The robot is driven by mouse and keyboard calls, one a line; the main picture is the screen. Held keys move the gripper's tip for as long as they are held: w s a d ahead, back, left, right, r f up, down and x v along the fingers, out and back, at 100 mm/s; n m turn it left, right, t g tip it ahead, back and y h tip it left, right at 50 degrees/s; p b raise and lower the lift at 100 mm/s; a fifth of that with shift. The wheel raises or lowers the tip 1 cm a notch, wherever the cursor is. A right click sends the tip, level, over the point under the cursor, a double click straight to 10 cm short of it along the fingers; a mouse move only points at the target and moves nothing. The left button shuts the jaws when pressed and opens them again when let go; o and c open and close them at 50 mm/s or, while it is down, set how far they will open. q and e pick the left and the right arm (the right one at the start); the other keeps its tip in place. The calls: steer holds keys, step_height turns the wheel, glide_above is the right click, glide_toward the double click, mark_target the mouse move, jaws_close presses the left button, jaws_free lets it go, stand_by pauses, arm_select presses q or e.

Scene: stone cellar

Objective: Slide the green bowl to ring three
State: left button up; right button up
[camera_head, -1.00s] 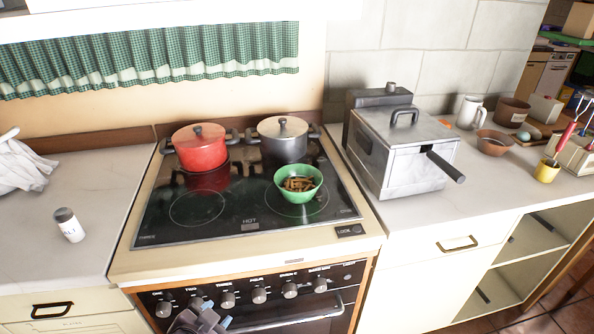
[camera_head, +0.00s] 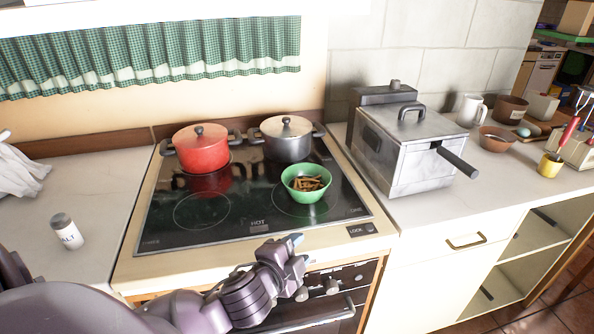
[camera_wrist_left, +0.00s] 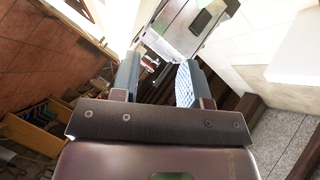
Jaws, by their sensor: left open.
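The green bowl (camera_head: 299,196) holds several brown sticks and stands on the front right ring of the black glass cooktop (camera_head: 258,208). The front left ring (camera_head: 202,211) is bare, and the word at that corner looks like THREE. My left gripper (camera_head: 297,254) is open and empty in front of the stove's front edge, below and nearer than the bowl. The left wrist view shows its two fingers (camera_wrist_left: 160,84) apart with nothing between them; the bowl is not seen there. My right gripper is not in view.
A red pot (camera_head: 201,152) and a grey pot (camera_head: 287,140) stand on the back of the cooktop. A metal fryer (camera_head: 405,150) with a protruding handle stands to the right. A salt shaker (camera_head: 67,232) stands on the left counter.

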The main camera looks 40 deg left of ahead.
arm_select(q)
steer(key=w+d+r+m+t+h, duration=0.35)
steer(key=w+r+m+h, duration=0.2)
steer(key=m, duration=0.45)
steer(key=m+g+y, duration=0.1)
steer(key=m+g, duration=1.3)
steer(key=m, duration=1.5)
glide_toward(297, 190)
steer(key=f, duration=0.1)
steer(key=shift+w+d+f+t, duration=0.1)
steer(key=shift+d+f+t, duration=0.15)
steer(key=shift+d+f, duration=0.1)
steer(key=b+x, duration=0.1)
steer(key=x, duration=0.9)
steer(key=shift+w+f, duration=0.2)
steer(key=shift+f, duration=0.05)
